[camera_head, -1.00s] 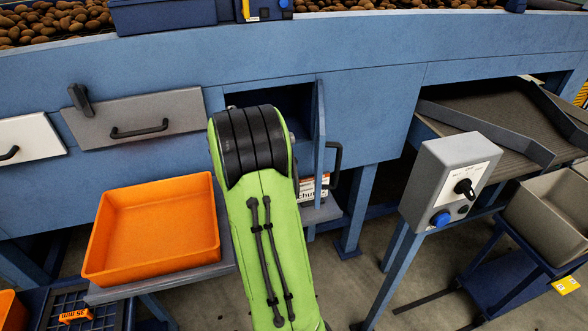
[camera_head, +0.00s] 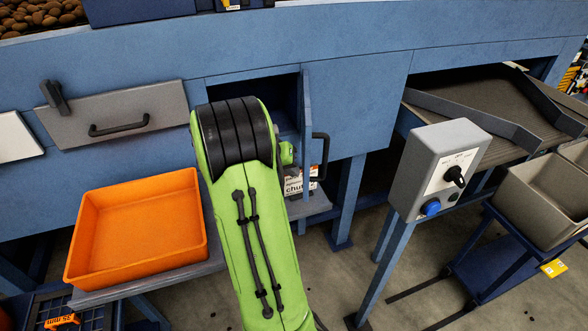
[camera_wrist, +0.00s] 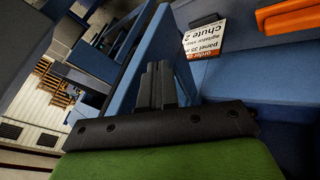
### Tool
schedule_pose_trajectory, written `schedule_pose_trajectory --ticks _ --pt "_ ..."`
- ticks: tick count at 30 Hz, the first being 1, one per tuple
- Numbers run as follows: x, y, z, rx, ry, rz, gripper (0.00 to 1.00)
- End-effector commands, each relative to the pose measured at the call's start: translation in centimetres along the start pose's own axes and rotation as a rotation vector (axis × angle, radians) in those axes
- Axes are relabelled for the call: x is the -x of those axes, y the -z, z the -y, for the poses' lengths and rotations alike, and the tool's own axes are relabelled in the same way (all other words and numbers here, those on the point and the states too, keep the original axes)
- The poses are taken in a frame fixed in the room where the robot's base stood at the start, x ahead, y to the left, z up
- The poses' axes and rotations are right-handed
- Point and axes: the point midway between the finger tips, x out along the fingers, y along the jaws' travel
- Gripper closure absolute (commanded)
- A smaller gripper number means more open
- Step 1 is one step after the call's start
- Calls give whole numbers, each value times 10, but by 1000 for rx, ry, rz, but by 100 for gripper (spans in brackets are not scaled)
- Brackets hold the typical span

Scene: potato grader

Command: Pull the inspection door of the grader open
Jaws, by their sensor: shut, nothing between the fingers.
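The inspection door (camera_head: 306,125) of the blue grader stands swung outward, seen nearly edge-on in the head view. Its black handle (camera_head: 322,152) is on the right face. The dark opening (camera_head: 262,88) shows left of the door, partly hidden by my green arm. In the head view my fingers are hidden behind the arm, at the door's left, inner side. In the wrist view my gripper (camera_wrist: 158,82) is shut and empty, close to a blue panel (camera_wrist: 150,45) that looks like the door. I cannot tell whether they touch.
An orange bin (camera_head: 137,255) sits on a shelf left of my arm. A grey drawer-like panel (camera_head: 115,112) with a black handle is above it. A grey control box (camera_head: 425,175) on a post stands to the right. A chute label (camera_wrist: 205,38) shows in the wrist view.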

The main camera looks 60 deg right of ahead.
Motion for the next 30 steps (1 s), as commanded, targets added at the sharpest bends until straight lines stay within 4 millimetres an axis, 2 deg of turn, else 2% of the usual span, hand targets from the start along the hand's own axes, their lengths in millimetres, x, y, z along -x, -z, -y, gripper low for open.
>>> schedule_pose_trajectory --ticks 3,14,17,24,30 --pt "-3 0 -7 1 1 -2 100" --pt "-5 0 -10 5 3 -4 100" --pt "-13 0 -23 33 17 -20 100" --pt "-48 1 -82 188 102 -100 100" --pt "-65 10 -113 217 116 -117 100"
